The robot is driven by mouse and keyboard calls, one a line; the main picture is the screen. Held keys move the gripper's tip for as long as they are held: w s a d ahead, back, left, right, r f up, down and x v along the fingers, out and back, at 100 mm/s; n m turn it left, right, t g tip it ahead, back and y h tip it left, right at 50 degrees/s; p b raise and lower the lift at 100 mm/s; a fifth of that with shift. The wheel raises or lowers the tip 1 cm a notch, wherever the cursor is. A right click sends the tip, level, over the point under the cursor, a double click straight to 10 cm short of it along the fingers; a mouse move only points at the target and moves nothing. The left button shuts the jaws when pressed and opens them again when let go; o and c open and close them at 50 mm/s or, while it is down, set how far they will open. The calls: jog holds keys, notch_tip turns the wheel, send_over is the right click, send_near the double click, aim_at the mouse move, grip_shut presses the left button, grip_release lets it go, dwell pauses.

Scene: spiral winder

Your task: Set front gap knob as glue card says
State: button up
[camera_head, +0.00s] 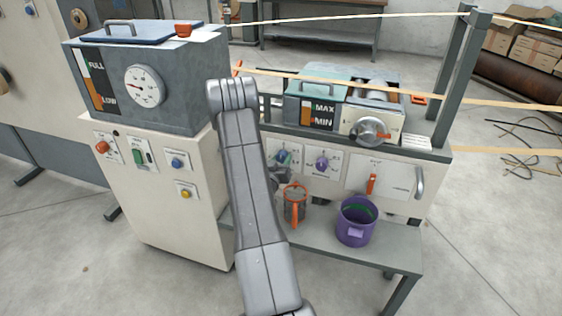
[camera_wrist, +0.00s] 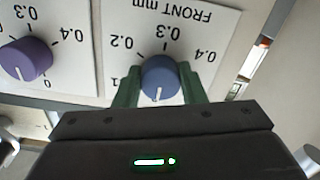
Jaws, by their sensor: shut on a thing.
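The front gap knob (camera_wrist: 160,78) is a blue round knob on a white plate (camera_wrist: 232,20) marked "FRONT mm", which appears upside down in the wrist view. The marks 0.2, 0.3 and 0.4 show around it. A white line on the knob points towards the bottom of the wrist view. My gripper (camera_wrist: 158,88) has its green fingers on both sides of the knob and is shut on it. In the head view my arm hides most of the gripper; the knob (camera_head: 284,156) shows beside it. I cannot make out a readable glue card.
A purple knob (camera_wrist: 25,59) on a neighbouring plate stands close by; it also shows in the head view (camera_head: 322,163). Below are an orange-handled container (camera_head: 295,205) and a purple bucket (camera_head: 356,222) on a bench (camera_head: 390,245). A grey tank (camera_head: 185,85) stands left.

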jog(key=shift+f+b, duration=0.1)
jog(key=shift+b, duration=0.25)
jog(key=m+b, duration=0.1)
jog(key=b, duration=0.1)
jog(key=shift+f+m+b, duration=0.2)
jog(key=shift+m+b, duration=0.2)
jog(key=m+b, duration=0.3)
jog(key=b, duration=0.2)
jog(key=shift+a+f+m, duration=0.1)
jog(key=shift+m, duration=0.2)
jog(key=m+b, duration=0.3)
jog(key=b, duration=0.2)
jog(key=shift+m, duration=0.3)
jog(key=m+b, duration=0.3)
jog(key=b, duration=0.1)
jog(key=shift+a+m+b, duration=0.1)
jog(key=shift+m+b, duration=0.2)
jog(key=shift+b, duration=0.1)
jog(key=m+b, duration=0.1)
jog(key=m, duration=0.1)
jog(key=r+m+b, duration=0.1)
jog(key=m, duration=0.1)
jog(key=shift+m, duration=0.3)
jog(key=m, duration=0.6)
jog(key=shift+r, duration=0.1)
jog(key=shift+m, duration=0.4)
